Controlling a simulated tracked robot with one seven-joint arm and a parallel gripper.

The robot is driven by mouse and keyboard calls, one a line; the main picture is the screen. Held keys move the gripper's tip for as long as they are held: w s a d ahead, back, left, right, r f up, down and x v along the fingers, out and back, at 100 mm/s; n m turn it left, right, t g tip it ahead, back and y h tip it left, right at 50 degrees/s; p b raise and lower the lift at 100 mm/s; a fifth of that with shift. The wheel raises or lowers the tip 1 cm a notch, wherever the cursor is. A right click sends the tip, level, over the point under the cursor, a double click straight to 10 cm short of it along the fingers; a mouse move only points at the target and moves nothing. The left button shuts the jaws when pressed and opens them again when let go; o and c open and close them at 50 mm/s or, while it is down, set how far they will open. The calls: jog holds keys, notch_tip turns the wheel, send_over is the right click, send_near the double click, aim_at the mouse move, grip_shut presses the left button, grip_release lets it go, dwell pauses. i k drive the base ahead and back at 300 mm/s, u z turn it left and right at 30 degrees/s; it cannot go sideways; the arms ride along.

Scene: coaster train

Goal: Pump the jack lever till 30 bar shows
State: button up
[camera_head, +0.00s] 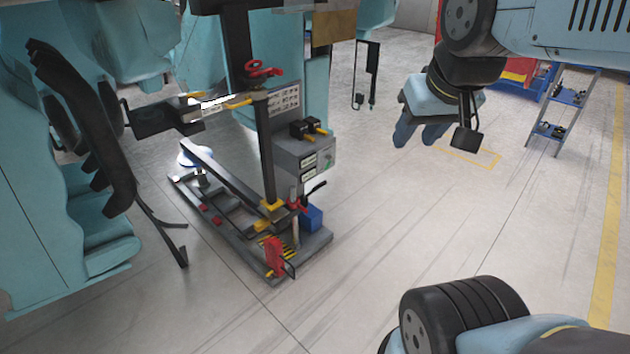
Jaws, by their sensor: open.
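A dark jack-like frame (222,228) stands on the floor left of centre, with an upright post (264,150). Near its foot a short black lever (314,188) with a red collar sticks up to the right; it may be the jack lever. A red handle (274,256) stands at the front end of the base. A grey box (304,153) on the frame has labels and a small round greenish face (328,158), perhaps the gauge; its reading is too small to tell. My gripper (418,136) is open and empty, up and right of the lever, well apart from it.
A red handwheel (262,69) and yellow-tipped handles sit higher on the frame. A small blue box (312,216) is beside the lever. Light blue train seats with dark bars (80,120) stand at left. A blue step rack (562,110) is at back right. The floor between is clear.

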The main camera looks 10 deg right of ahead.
aim_at(324, 182)
jog(key=u, duration=0.05)
jog(key=i, duration=1)
jog(key=z, duration=0.05)
